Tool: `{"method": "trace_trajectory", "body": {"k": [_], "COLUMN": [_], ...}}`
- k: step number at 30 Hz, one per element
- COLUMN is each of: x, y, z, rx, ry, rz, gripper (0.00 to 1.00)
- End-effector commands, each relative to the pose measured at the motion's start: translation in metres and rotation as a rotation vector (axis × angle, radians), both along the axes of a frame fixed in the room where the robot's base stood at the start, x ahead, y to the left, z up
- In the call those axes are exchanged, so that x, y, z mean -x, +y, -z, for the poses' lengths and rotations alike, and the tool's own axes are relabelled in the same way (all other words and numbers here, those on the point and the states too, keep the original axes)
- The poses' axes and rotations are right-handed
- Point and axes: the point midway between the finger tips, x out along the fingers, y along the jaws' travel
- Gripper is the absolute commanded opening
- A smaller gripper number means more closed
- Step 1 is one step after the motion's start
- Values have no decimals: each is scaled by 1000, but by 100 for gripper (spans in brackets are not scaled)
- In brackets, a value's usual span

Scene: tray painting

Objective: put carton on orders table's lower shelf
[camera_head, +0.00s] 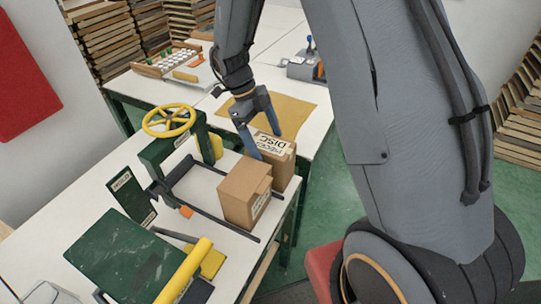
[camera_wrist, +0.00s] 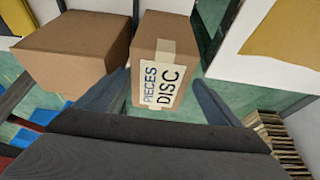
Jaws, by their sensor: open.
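In the wrist view the labelled carton (camera_wrist: 158,45) lies between my fingers, and the other carton (camera_wrist: 70,45) is to the left. My gripper (camera_head: 262,142) is open, with its fingers at the labelled carton's top. I cannot tell whether they touch it. Which table is the orders table is unclear, and no lower shelf shows clearly.
The near table (camera_head: 80,210) holds a green press with a yellow handwheel (camera_head: 168,120) and a dark green board (camera_head: 120,257). A tan mat (camera_head: 292,112) lies on the table behind. Stacked frames (camera_head: 520,110) stand at right. Green floor (camera_head: 335,195) is open between.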

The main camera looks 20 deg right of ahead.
Motion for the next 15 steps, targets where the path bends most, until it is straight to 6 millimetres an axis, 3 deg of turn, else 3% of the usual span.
{"method": "trace_trajectory", "body": {"k": [15], "x": [-8], "y": [9], "z": [-35], "rx": [1], "ry": [2], "rz": [-1], "gripper": [87]}}
